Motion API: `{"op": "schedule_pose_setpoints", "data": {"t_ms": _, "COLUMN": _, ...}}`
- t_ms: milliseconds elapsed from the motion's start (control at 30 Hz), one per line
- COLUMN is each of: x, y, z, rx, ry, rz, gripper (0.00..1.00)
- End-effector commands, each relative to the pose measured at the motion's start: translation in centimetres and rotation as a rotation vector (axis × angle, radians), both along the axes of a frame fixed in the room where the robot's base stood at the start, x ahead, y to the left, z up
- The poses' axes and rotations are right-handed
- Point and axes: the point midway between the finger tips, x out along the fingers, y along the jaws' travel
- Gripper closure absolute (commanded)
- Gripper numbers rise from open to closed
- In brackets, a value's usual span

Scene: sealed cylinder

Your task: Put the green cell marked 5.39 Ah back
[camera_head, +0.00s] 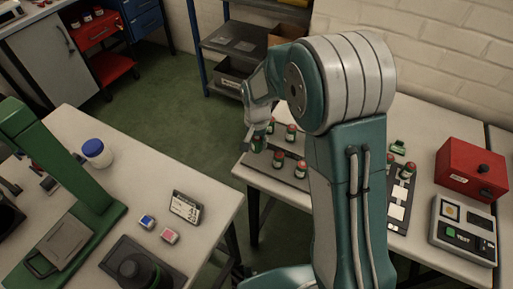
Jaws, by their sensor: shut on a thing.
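My gripper (259,132) is at the left end of the far table, pointing down. It is shut on a small green cell (258,144), partly hidden by the fingers. Several similar green cells with red tops stand upright close by, among them one behind (290,132) and two in front to the right (279,157) (300,169). They stand on dark strips on the table top. The markings are too small to read, so I cannot tell which is 5.39 Ah. I cannot tell whether the held cell touches the table.
Right of my arm are a dark board (398,200) with more cells, a red box (471,168) and a tester (464,228). The near-left table holds a green press (60,170), a white jar (96,152) and a label card (186,207). Green floor lies between the tables.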

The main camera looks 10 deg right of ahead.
Motion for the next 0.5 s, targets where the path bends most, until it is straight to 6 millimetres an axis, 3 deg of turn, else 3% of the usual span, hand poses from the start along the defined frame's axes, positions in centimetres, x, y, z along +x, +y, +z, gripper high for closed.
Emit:
{"op": "schedule_pose_setpoints", "data": {"t_ms": 233, "x": 0.2, "y": 0.1, "z": -3.3, "rx": -0.001, "ry": 0.003, "rz": 0.0, "gripper": 1.0}}
{"op": "schedule_pose_setpoints", "data": {"t_ms": 500, "x": 0.2, "y": 0.1, "z": -3.5, "rx": -0.001, "ry": 0.001, "rz": 0.0, "gripper": 1.0}}
